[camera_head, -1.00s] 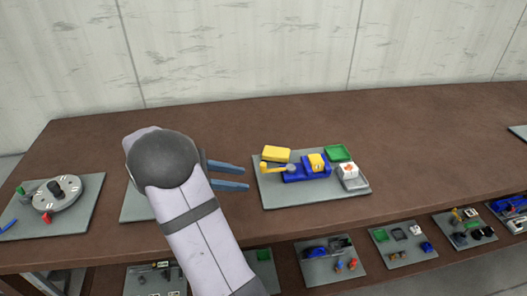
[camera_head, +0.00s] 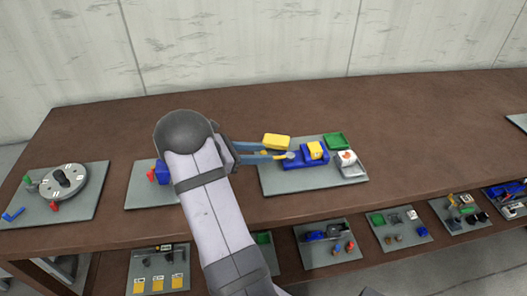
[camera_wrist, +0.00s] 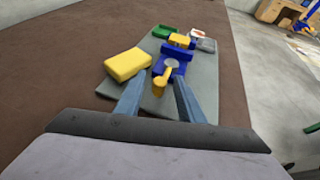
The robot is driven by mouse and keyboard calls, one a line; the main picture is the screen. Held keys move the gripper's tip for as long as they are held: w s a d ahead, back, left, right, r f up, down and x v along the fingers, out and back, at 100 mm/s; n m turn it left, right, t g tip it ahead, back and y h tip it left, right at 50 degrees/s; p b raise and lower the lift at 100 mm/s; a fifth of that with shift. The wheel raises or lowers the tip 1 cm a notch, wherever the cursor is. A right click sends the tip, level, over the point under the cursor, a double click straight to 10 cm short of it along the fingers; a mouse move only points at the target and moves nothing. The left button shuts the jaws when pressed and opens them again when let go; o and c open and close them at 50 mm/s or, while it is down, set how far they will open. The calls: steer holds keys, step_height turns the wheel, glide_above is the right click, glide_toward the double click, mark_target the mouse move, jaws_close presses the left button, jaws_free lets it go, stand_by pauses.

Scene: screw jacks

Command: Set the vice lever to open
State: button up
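The blue vice (camera_head: 309,157) sits on a grey board (camera_head: 325,184), with a yellow block (camera_head: 315,150) at its jaws. Its lever (camera_head: 278,156) is a yellow arm with a yellow knob, on a grey round pivot, and points toward my gripper. My gripper (camera_head: 283,152) is open, its two blue-grey fingers reaching right to the lever. In the wrist view the lever's knob (camera_wrist: 157,90) lies between the two fingertips (camera_wrist: 158,88), with space on both sides; whether either finger touches it I cannot tell. The head view partly hides the knob behind the fingers.
A yellow block (camera_head: 277,141) lies close behind the fingers on the same board. A green tray (camera_head: 336,141) and a grey tray (camera_head: 352,163) with a white item are at the board's right. Other boards stand left and on the lower shelf. The table behind is clear.

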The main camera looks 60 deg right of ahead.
steer(key=shift+x, duration=0.85)
steer(key=shift+a, duration=0.1)
jaws_close()
steer(key=shift+w, duration=0.1)
